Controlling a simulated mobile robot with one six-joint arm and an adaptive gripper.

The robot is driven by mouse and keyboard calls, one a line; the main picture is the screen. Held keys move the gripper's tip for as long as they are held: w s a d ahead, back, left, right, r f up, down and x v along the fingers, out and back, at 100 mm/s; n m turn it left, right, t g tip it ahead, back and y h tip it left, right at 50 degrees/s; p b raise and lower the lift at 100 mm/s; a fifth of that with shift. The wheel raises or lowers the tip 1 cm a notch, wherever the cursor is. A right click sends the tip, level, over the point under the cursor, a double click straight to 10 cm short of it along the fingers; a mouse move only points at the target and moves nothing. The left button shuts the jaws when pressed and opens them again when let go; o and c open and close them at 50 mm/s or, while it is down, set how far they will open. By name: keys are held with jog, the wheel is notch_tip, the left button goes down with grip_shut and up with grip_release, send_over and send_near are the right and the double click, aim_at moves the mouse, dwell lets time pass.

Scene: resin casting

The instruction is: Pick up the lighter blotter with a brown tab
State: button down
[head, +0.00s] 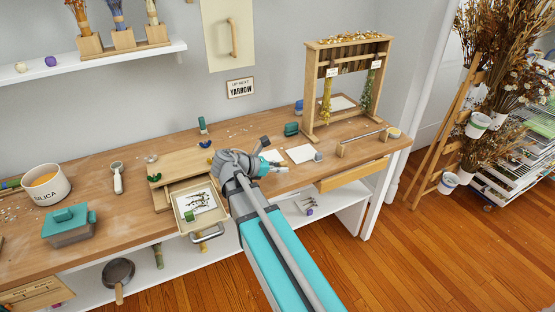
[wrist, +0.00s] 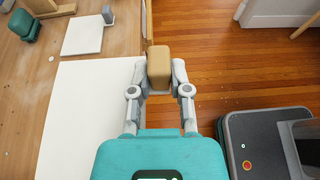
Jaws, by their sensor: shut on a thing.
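My gripper (wrist: 158,85) is shut on a tan-brown block (wrist: 159,65), which looks like the brown tab. A large white flat sheet (wrist: 85,120), like a blotter, lies to the left of and below the fingers in the wrist view. I cannot tell whether the tab is joined to it. A second white sheet (wrist: 83,35) lies farther off on the bench; it also shows in the head view (head: 300,153). In the head view my gripper (head: 284,170) is over the bench's front edge, and the held tab cannot be made out.
A small grey object (wrist: 107,15) stands by the second sheet. A teal object (head: 291,129) sits behind it. An open drawer (head: 222,215) with contents juts out left of my arm. A wooden drying frame (head: 310,90) stands at the right. Floor is open beyond the bench.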

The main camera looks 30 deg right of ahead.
jog(key=shift+s+a+r, duration=0.2)
jog(key=shift+s+r, duration=0.1)
jog(key=shift+s, duration=0.35)
jog(key=shift+w+d+r+p, duration=0.15)
jog(key=shift+w+p, duration=0.15)
jog(key=shift+w, duration=0.35)
dwell(1.1)
jog(key=shift+w, duration=0.15)
jog(key=shift+w+f, duration=0.2)
jog(key=w+d+f+b, duration=0.1)
jog(key=w+f+b, duration=0.1)
jog(key=w, duration=0.1)
jog(key=w+d+f+b, duration=0.1)
jog(key=w+f+b, duration=0.2)
jog(key=w, duration=0.1)
jog(key=w+d+f+b, duration=0.1)
jog(key=w+f+b, duration=0.1)
jog(key=w+b, duration=0.1)
jog(key=shift+w+f, duration=0.3)
jog(key=shift+w, duration=0.15)
jog(key=shift+w+d+f+b, duration=0.25)
jog(key=shift+w+f+b, duration=0.3)
